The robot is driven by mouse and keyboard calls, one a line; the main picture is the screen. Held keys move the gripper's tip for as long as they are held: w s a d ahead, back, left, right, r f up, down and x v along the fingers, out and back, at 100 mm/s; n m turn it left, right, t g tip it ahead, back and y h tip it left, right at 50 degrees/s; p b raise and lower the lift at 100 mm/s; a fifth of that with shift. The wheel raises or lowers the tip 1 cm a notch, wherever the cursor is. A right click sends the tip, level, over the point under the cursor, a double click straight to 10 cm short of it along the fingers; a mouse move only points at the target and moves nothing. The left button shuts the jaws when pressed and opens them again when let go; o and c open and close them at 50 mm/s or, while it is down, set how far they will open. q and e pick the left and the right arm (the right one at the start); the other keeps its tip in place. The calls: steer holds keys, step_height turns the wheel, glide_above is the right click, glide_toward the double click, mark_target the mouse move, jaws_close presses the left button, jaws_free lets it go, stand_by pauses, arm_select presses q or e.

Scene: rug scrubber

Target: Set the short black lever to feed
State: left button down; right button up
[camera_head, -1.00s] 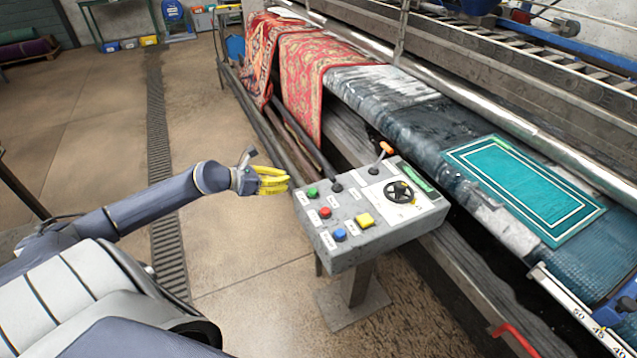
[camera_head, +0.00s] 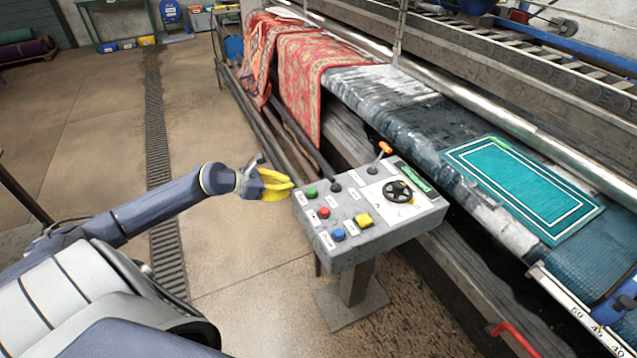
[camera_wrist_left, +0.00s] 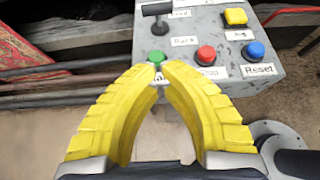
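The short black lever (camera_head: 336,186) stands on the grey control box (camera_head: 378,247), near its far left edge, behind the green button (camera_head: 311,192). My right gripper is out of view.
A taller orange-tipped lever (camera_head: 385,148) and a black handwheel (camera_head: 398,192) are on the box. Red (camera_head: 325,212), blue (camera_head: 339,235) and yellow (camera_head: 365,220) buttons sit nearer.

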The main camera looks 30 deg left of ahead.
mark_target(310, 194)
arm_select(q)
steer(key=x, duration=0.9)
steer(key=shift+d+r, duration=0.1)
steer(key=shift+r, duration=0.05)
steer(key=shift+w+d+r, duration=0.35)
steer(key=shift+w+d, duration=0.1)
steer(key=shift+w, duration=0.35)
steer(key=shift+w+d+r, duration=0.2)
steer(key=shift+w+d, duration=0.2)
steer(key=shift+w, duration=0.3)
steer(key=shift+r, duration=0.1)
steer(key=shift+w+d+r+g, duration=0.1)
steer(key=shift+r+g, duration=0.05)
steer(key=shift+g, duration=0.15)
steer(key=shift+w+d+r+g+y, duration=0.1)
steer(key=shift+w+r+g+y, duration=0.2)
steer(key=shift+r+g+y, duration=0.15)
